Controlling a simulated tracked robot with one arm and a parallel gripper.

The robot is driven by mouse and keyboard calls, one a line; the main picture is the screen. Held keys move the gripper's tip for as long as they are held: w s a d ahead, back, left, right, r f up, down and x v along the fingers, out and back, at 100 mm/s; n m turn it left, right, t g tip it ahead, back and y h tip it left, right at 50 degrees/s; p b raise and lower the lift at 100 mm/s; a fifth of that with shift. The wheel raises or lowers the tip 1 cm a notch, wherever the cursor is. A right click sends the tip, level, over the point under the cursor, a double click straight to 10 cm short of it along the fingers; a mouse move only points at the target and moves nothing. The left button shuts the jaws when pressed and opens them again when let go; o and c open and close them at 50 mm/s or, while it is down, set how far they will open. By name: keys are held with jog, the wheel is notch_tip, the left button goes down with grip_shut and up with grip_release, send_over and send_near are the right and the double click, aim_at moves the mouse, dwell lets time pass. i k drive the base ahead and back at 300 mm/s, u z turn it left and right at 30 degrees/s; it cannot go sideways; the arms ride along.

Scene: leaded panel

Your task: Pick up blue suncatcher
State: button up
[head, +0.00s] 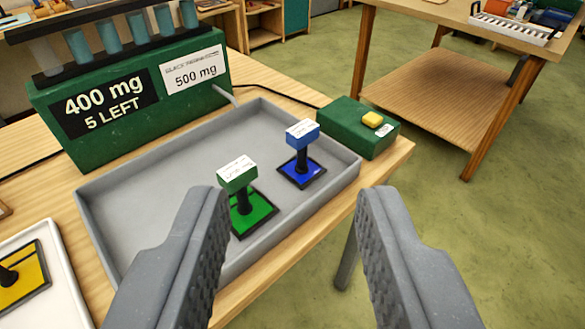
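The blue suncatcher (301,172) stands upright in the grey tray (150,163), near its right end. It has a square blue pane with a dark edge, a dark stem and a blue block on top with a white label. A green suncatcher (256,214) of the same form stands in the tray, nearer to me and to the left of the blue one. My gripper (293,215) is open and empty, its two grey fingers wide apart in the foreground. The blue suncatcher lies beyond the fingertips, within the gap between them. The left finger hides part of the tray's near side.
A green dispenser (135,125) with "400 mg" and "5 LEFT" stands behind the tray. A green box with a yellow button (371,119) sits right of the tray. A white tray (50,305) with a yellow piece (30,280) is at lower left. Open floor lies right.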

aim_at(301, 170)
jog(key=k, duration=1.15)
jog(key=z, duration=0.5)
jog(key=i, duration=0.8)
jog(key=z, duration=0.5)
jog(key=i, duration=1.55)
jog(key=u, duration=0.8)
